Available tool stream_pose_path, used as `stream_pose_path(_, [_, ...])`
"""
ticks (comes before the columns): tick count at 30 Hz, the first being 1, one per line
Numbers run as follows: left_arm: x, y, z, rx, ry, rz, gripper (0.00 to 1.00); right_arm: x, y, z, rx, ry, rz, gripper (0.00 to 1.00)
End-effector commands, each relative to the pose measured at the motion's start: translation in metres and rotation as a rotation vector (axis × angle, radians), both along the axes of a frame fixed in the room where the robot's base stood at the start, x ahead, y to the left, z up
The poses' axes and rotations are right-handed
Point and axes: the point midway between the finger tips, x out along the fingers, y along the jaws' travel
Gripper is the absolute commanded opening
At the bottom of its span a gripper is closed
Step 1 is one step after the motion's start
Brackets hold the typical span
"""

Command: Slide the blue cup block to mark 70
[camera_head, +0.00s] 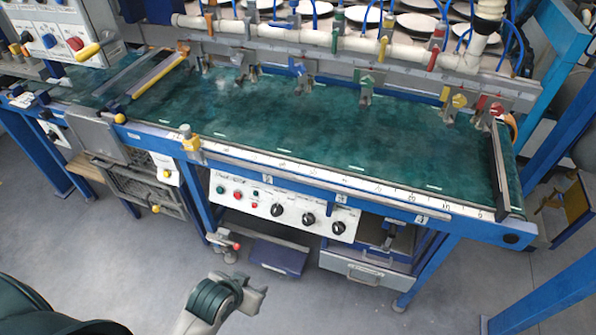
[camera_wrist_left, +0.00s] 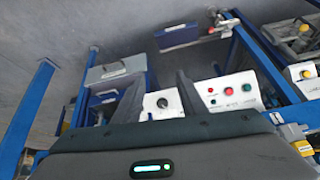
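A blue cup block (camera_head: 297,66) sits among several clamp-like blocks along the rail at the back of the green table. A white scale (camera_head: 330,178) runs along the table's front edge; its numbers are too small to read, so I cannot pick out mark 70. My left gripper (camera_head: 253,291) is low in front of the table, well away from the blue block. In the left wrist view its two dark fingers (camera_wrist_left: 160,88) stand apart with nothing between them. My right gripper is not in view.
A control panel (camera_head: 280,207) with knobs and buttons hangs under the table's front edge. A yellow-topped fitting (camera_head: 189,139) stands on the front rail. A grey drawer (camera_head: 365,268) is below. White pipes (camera_head: 300,38) and plates (camera_head: 413,23) are behind the rail. The green surface (camera_head: 300,125) is mostly clear.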

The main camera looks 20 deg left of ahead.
Motion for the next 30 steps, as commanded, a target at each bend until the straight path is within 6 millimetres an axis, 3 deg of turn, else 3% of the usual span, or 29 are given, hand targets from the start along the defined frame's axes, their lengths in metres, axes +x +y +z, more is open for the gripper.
stream_pose_path(1, [0.019,0.002,0.012,-0.004,-0.051,0.004,0.38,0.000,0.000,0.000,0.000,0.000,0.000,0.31])
stream_pose_path(11, [0.143,0.011,0.084,-0.041,-0.387,0.032,0.38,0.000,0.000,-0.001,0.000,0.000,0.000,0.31])
stream_pose_path(18, [0.263,0.025,0.174,-0.086,-0.748,0.056,0.38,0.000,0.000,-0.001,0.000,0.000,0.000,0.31])
stream_pose_path(21, [0.298,0.031,0.210,-0.105,-0.875,0.062,0.38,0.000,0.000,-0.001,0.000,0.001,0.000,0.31])
stream_pose_path(25, [0.325,0.037,0.243,-0.121,-0.984,0.067,0.38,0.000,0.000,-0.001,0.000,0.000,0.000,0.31])
stream_pose_path(30, [0.335,0.039,0.257,-0.130,-1.031,0.068,0.38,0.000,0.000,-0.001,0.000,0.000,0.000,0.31])
